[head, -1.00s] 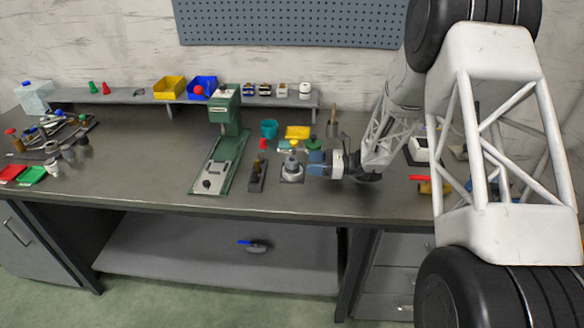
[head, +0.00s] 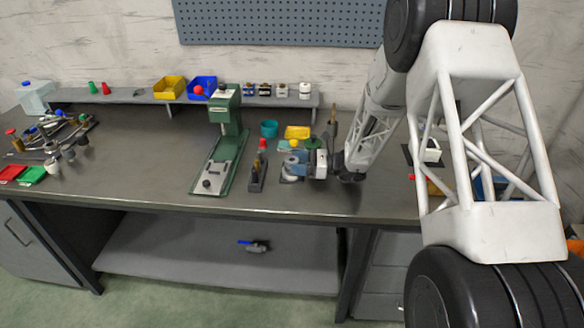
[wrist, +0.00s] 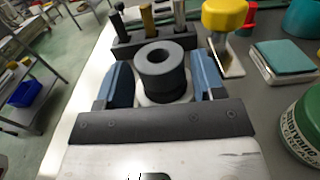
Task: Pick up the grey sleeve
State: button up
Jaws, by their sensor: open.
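The grey sleeve (wrist: 164,72) is a thick dark grey ring with a hole through it. It sits upright on a paler round base (wrist: 166,98). In the wrist view my gripper (wrist: 163,80) is open, with one blue finger on each side of the sleeve. I cannot tell whether either finger touches it. In the head view my gripper (head: 308,165) is low over the bench at the sleeve's right, and the sleeve (head: 291,163) is small and partly hard to make out.
A dark rack with upright pins (wrist: 155,42) stands just beyond the sleeve. A yellow-topped item (wrist: 225,25), a scale with a teal pad (wrist: 284,58) and a green can (wrist: 302,122) are at the right. The green press (head: 222,140) stands left of the rack.

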aim_at(296, 160)
jog(key=shift+a, duration=0.5)
jog(key=c, duration=0.7)
jog(key=shift+r, duration=0.15)
jog(key=shift+r, duration=0.8)
jog(key=shift+s+r, duration=0.15)
jog(key=shift+r, duration=0.8)
jog(key=s+d, duration=0.1)
jog(key=s, duration=0.4)
jog(key=s+d+r, duration=0.1)
jog(key=s+d, duration=0.1)
jog(key=s, duration=0.3)
jog(key=s+d, duration=0.1)
jog(key=s, duration=0.4)
jog(key=shift+d+r, duration=0.15)
jog(key=shift+d, duration=0.25)
